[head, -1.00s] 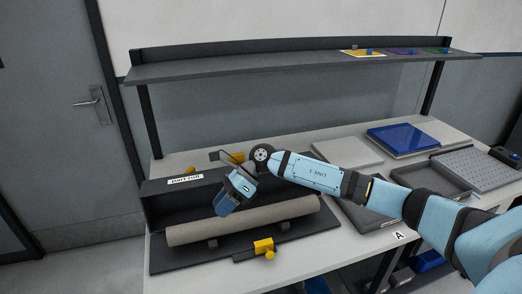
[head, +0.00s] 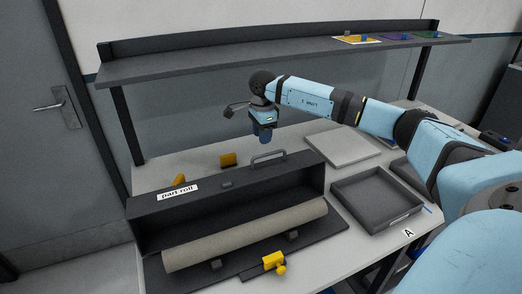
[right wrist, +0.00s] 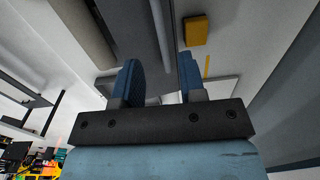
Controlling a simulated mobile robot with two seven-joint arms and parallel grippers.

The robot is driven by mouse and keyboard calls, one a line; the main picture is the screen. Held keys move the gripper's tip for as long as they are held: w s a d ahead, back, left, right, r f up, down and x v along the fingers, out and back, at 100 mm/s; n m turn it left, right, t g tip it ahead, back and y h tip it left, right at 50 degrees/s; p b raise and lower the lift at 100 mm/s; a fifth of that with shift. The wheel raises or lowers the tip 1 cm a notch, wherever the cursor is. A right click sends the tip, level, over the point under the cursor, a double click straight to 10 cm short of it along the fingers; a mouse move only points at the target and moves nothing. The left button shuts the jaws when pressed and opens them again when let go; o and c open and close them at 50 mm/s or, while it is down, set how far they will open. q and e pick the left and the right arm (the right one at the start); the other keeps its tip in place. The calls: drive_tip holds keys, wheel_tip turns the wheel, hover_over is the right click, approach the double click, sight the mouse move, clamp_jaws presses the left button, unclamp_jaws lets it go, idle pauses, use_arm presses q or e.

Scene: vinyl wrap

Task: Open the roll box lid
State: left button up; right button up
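A loop handle (head: 268,156) shows on the lid's top edge. My right gripper (head: 265,140) hangs fingers down, above and behind the handle, apart from it in the picture. In the right wrist view its two blue fingers (right wrist: 158,78) are spread, with nothing visibly gripped. My left gripper is not in view.
A yellow clamp (head: 273,262) sits at the box's front; yellow pieces (head: 228,159) stand behind it. A dark tray (head: 376,200) and a pale panel (head: 343,146) lie right of the box. A shelf (head: 270,50) spans the back.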

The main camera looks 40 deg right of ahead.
wheel_tip(320, 180, down, 7)
drive_tip(key=shift+w+f+p, duration=0.1)
drive_tip(key=shift+p, duration=0.25)
clamp_jaws()
